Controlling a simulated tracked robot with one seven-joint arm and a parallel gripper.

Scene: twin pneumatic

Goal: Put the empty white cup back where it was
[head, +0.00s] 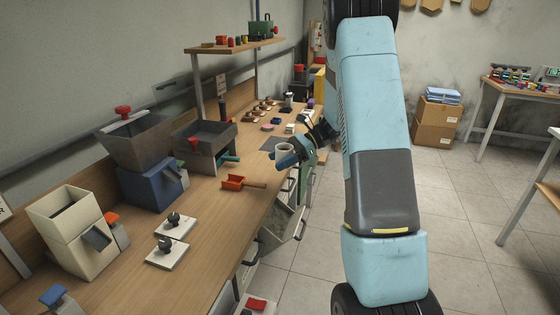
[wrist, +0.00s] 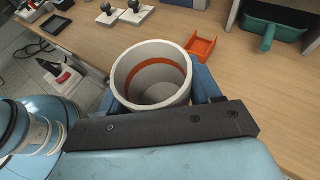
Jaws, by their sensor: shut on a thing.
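The blue fingers of my gripper (wrist: 158,92) are on either side of the cup. The cup's base is hidden, so I cannot tell whether it touches the bench.
An orange scoop (head: 236,183) lies on the bench (head: 205,220) near the cup. A grey hopper on a blue base (head: 150,186), a grey box-topped machine (head: 205,135) and a cream hopper (head: 75,225) line the wall. Two white plates with knobs (head: 166,253) lie in front.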

